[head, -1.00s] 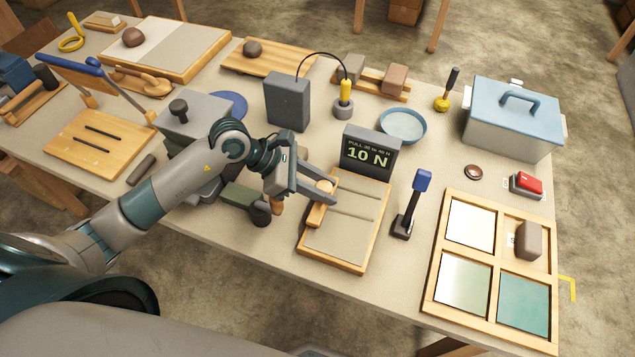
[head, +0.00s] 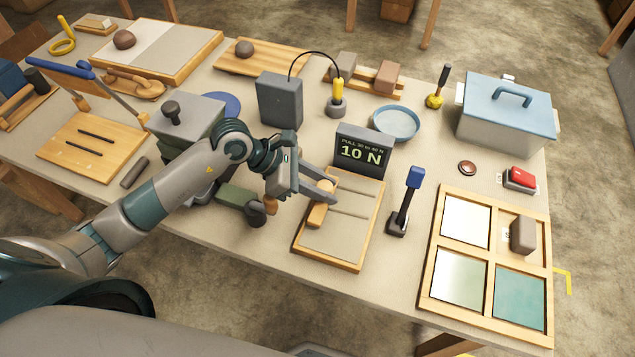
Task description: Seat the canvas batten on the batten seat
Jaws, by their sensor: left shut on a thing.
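The wooden canvas batten (head: 316,216), a short light-wood bar with a round knob, is at the left side of a wood-framed board (head: 329,259) covered with grey canvas (head: 337,236). My left gripper (head: 322,189) is shut on the batten's knob, and its fingers partly hide it. Two thin ridges cross the canvas; I cannot tell which part is the batten seat. A dark display (head: 363,150) behind the board reads "PULL 30 to 40 N" and 10 N. My right gripper is not in view.
A blue-handled upright lever (head: 407,200) stands just right of the board. A wooden frame with coloured panels (head: 464,222) lies further right. A grey block (head: 280,100) and a blue bowl (head: 396,122) stand behind. Table's front edge is close to the board.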

